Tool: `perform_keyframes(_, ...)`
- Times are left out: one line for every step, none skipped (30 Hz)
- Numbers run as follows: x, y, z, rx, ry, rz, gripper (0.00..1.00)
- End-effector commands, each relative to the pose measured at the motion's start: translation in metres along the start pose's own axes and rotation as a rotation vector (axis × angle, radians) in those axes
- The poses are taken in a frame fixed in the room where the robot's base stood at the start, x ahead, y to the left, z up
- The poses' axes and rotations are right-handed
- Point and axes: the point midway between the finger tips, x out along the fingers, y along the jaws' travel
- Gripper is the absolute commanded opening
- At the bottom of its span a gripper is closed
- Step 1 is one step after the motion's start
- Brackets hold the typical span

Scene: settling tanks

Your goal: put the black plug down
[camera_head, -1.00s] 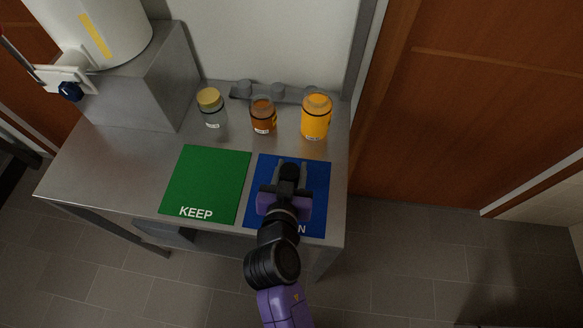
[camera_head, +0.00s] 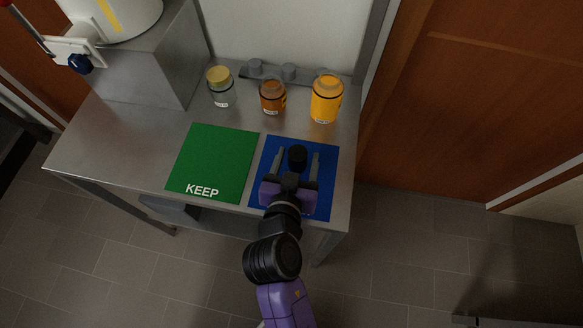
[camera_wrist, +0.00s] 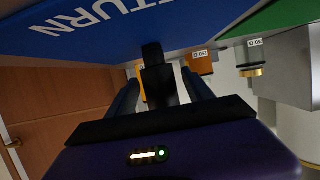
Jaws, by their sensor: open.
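The black plug (camera_head: 297,156) stands on the blue mat (camera_head: 328,160) at the right of the table, between the parted fingers of my gripper (camera_head: 297,160). The gripper is open, with a gap showing on each side of the plug in the head view. In the wrist view the plug (camera_wrist: 157,72) appears between the two fingers, against the blue mat (camera_wrist: 110,30), which reads "TURN" in the part that shows. My wrist hides the near part of the mat in the head view.
A green mat (camera_head: 215,160) marked KEEP lies to the left. Behind stand a clear jar (camera_head: 221,92), an amber jar (camera_head: 272,98), a yellow jar (camera_head: 326,100) and a grey rack (camera_head: 290,74). A metal box (camera_head: 150,70) with a white tank (camera_head: 115,15) fills the back left.

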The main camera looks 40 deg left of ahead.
Motion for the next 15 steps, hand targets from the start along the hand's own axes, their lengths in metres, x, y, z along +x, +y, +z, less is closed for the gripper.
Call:
perform_keyframes(-0.011,0.000,0.002,-0.001,0.001,-0.002,0.60)
perform_keyframes(-0.017,0.000,0.002,-0.001,0.001,-0.001,0.60)
perform_keyframes(-0.026,0.000,0.003,-0.001,0.001,-0.001,0.60)
perform_keyframes(-0.033,0.000,0.002,0.000,0.001,-0.001,0.60)
perform_keyframes(-0.039,0.001,0.002,0.000,0.001,-0.001,0.60)
perform_keyframes(-0.047,0.000,0.002,-0.001,0.001,-0.001,0.60)
perform_keyframes(-0.053,0.000,0.002,-0.001,0.001,-0.001,0.60)
perform_keyframes(-0.058,0.001,0.002,0.000,0.001,-0.001,0.60)
perform_keyframes(-0.065,0.000,0.002,0.001,0.000,-0.001,0.60)
perform_keyframes(-0.069,0.001,0.002,0.001,0.000,-0.001,0.60)
perform_keyframes(-0.074,0.001,0.002,0.000,0.001,0.000,0.60)
perform_keyframes(-0.079,0.000,0.001,0.000,0.001,0.000,0.60)
perform_keyframes(-0.082,0.000,0.001,-0.001,0.000,0.000,0.60)
perform_keyframes(-0.085,0.000,0.001,0.000,0.001,0.000,0.60)
perform_keyframes(-0.087,0.000,0.001,0.000,0.001,0.000,0.60)
